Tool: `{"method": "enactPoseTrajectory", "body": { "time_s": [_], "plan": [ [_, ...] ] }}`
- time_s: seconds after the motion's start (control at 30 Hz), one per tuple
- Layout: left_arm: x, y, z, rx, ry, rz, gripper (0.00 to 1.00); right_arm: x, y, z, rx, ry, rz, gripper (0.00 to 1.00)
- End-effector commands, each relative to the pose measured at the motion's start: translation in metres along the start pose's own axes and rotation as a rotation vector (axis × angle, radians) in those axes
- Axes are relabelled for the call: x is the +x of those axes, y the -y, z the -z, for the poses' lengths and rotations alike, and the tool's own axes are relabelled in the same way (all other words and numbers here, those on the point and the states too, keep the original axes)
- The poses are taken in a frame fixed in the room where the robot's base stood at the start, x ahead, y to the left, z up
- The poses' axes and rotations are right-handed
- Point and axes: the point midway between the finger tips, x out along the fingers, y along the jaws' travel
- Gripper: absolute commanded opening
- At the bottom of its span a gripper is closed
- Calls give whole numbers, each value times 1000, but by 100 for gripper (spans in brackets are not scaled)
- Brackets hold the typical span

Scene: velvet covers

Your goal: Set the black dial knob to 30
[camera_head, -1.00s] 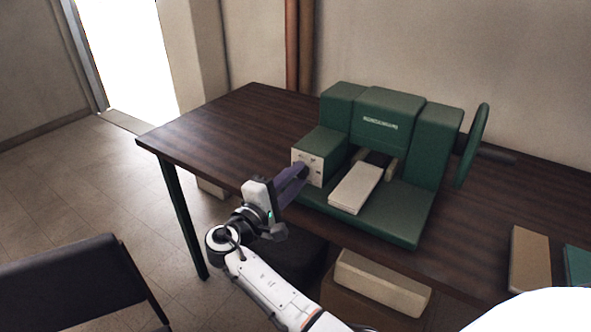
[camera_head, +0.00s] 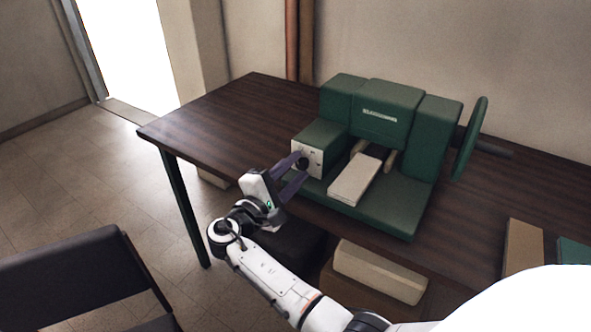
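A green machine (camera_head: 378,107) stands on the dark wooden table. Its low left block has a pale front panel (camera_head: 315,168) with small dark marks. A small dark round shape, the black dial knob (camera_head: 302,163), shows at the panel's left part; its setting is too small to read.
A pale flat block (camera_head: 355,180) lies on the machine's base, right of the panel. A green handwheel (camera_head: 471,140) is at the machine's right side. A pale box (camera_head: 380,272) is below the table edge. The table's left part is clear. A dark chair (camera_head: 75,275) stands at lower left.

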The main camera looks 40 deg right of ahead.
Motion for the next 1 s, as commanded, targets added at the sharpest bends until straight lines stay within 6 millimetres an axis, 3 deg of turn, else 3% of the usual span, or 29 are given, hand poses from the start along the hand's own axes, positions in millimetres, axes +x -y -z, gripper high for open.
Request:
{"method": "enactPoseTrajectory", "body": {
  "time_s": [0.43, 0.8, 1.0],
  "plan": [
    [2, 0, -1, -1, -1, 0, 31, -8, 1, 0, 1, 1, 2, 43],
    [12, 2, -11, -1, -1, 1, 31, -76, 2, 1, 1, -1, 3, 43],
    [14, 2, -14, -1, 0, 1, 31, -99, 1, 0, 1, 0, 2, 43]
  ]
}}
